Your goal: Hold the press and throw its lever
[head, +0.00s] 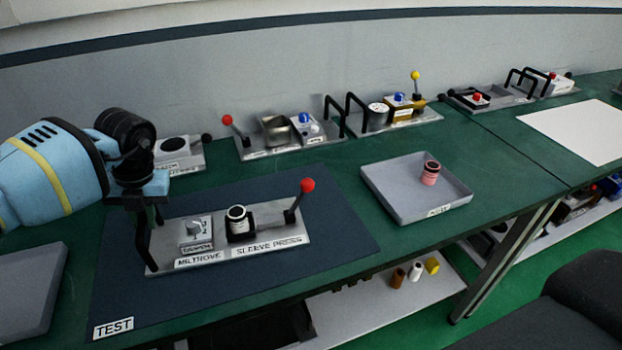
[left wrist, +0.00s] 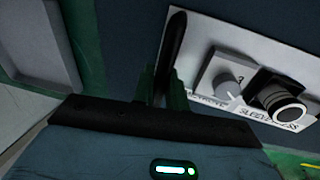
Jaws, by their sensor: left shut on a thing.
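The sleeve press (head: 250,246) is a grey metal plate on a dark blue mat (head: 335,210) marked TEST. It carries a dial box (head: 196,232), a white sleeve in a black holder (head: 238,222) and, at its right end, an upright lever with a red ball (head: 307,185). My left gripper (head: 150,212) is shut on the black handle (head: 143,240) at the plate's left end. In the left wrist view the handle (left wrist: 175,45) runs up from between the fingers (left wrist: 162,88), with the dial box (left wrist: 229,78) to its right. The lever is outside that view. My right gripper is not in view.
A grey tray (head: 385,200) with a pink sleeve (head: 430,173) stands right of the mat. Another grey tray (head: 30,290) is at the left. Several lever devices (head: 290,135) line the wall. The green bench (head: 335,160) is clear between them and the mat.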

